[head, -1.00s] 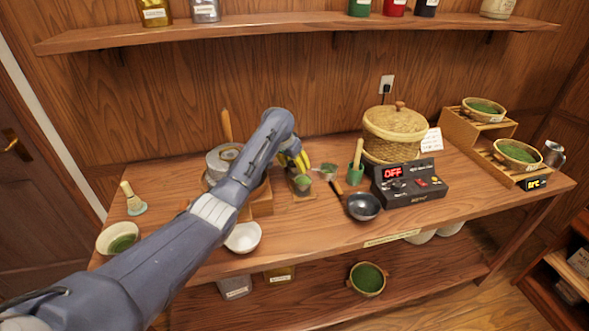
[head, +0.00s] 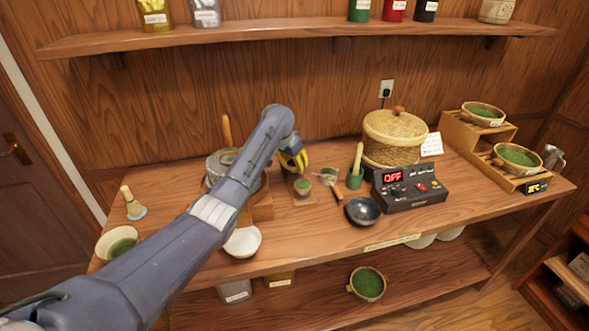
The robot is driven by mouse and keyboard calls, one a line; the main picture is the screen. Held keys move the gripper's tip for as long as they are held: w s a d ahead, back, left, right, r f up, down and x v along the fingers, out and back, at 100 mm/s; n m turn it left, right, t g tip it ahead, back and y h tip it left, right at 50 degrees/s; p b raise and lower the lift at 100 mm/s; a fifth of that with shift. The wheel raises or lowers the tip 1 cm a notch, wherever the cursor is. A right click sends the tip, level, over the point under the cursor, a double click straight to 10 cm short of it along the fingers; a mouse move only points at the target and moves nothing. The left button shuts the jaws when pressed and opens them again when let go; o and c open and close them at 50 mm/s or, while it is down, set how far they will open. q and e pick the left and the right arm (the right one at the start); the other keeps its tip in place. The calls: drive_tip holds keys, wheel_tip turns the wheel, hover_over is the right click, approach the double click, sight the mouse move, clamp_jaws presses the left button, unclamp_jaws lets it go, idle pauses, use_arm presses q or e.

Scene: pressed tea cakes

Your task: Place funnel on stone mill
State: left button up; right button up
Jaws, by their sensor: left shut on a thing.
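The stone mill (head: 215,163) is a grey round block with an upright wooden handle at the left back of the table, partly hidden behind my left forearm. My left gripper (head: 295,163) is to the right of the mill, above a small wooden stand. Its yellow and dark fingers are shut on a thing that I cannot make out. I cannot pick out the funnel clearly; the hand may hide it. A small cup with green contents (head: 303,186) is on the stand just below the fingers. My right gripper is not in view.
A small sieve-like cup (head: 329,175), a green mortar with pestle (head: 355,179) and a dark bowl (head: 363,210) are to the right. A white bowl (head: 243,242) is near the front edge. A lidded basket (head: 393,138) and a control box (head: 410,188) are farther right.

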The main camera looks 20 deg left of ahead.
use_arm(q)
wheel_tip(320, 180, up, 17)
drive_tip(key=s+d+r+n+y, duration=0.2)
drive_tip(key=d+r+n, duration=0.3)
drive_tip(key=d+r, duration=0.25)
drive_tip(key=s+d+f, duration=0.2)
drive_tip(key=s+f, duration=0.2)
drive_tip(key=s, duration=0.5)
drive_tip(key=s+d+f, duration=0.2)
drive_tip(key=s+f, duration=0.2)
drive_tip(key=s, duration=0.5)
drive_tip(key=s+a+f+m, duration=0.1)
drive_tip(key=s+a+f, duration=0.6)
drive_tip(key=s+f, duration=0.1)
drive_tip(key=w+a+r, duration=0.6)
drive_tip(key=a+r, duration=0.1)
drive_tip(key=a, duration=0.3)
drive_tip(key=w+a+r+n, duration=0.1)
drive_tip(key=w+a+r, duration=0.5)
drive_tip(key=a, duration=0.4)
drive_tip(key=shift+a+r+n, duration=0.15)
drive_tip(key=shift+r+n, duration=0.15)
drive_tip(key=shift+r, duration=0.2)
